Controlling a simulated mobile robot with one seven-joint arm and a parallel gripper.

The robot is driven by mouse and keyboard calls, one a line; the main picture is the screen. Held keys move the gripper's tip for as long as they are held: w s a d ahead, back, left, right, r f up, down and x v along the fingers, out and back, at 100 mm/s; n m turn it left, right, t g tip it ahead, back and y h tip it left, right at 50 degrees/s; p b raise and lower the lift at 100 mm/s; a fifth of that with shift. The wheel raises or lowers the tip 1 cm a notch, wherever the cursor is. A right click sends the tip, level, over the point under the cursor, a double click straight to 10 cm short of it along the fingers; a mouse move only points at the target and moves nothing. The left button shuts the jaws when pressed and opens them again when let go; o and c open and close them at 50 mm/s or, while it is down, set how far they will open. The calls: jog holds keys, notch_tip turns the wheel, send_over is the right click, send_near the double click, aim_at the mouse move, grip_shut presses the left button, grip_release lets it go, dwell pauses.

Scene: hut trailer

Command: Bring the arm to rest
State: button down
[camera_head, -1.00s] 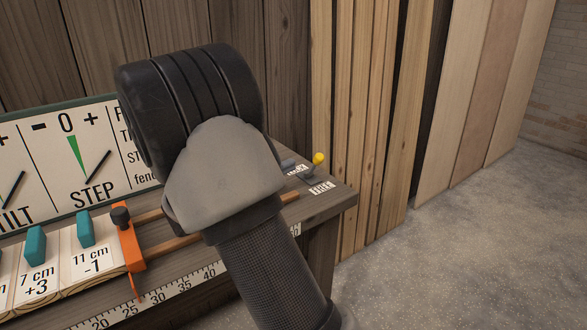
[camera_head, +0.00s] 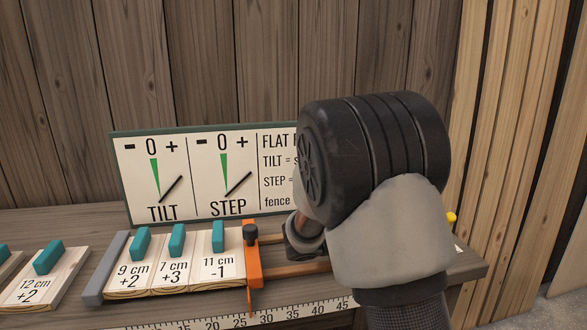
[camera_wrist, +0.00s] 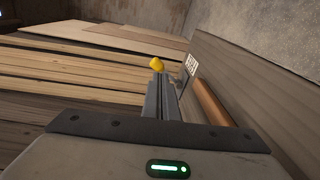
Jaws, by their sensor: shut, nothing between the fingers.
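My arm fills the right part of the head view, its black and grey joint in front of the bench. My gripper (camera_wrist: 160,97) shows in the wrist view with its two fingers together and nothing between them. It points toward a yellow knob (camera_wrist: 156,63), which also shows at the right end of the bench in the head view (camera_head: 451,218). In the head view the fingers are hidden behind my arm. I cannot tell the gap between the fingers and the knob.
A bench holds boards with teal blocks (camera_head: 176,241), a grey end stop (camera_head: 105,268), an orange clamp (camera_head: 252,268) and a ruler strip (camera_head: 290,312). A sign with TILT and STEP dials (camera_head: 205,175) stands behind. Planks (camera_head: 507,130) lean at the right.

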jog(key=s+a+m+g+y, duration=0.1)
jog(key=s+m+g+y, duration=0.2)
jog(key=s+y, duration=0.8)
jog(key=s+a+r+t+y, duration=0.2)
jog(key=s+a+t+y, duration=0.35)
jog(key=s+a, duration=0.85)
notch_tip(320, 180, up, 27)
jog(key=w+a+p, duration=0.1)
jog(key=p, duration=2.6)
jog(key=shift+w+r+m+p, duration=0.2)
jog(key=shift+m+p, duration=0.1)
jog(key=shift+p, duration=0.1)
jog(key=shift+a, duration=0.1)
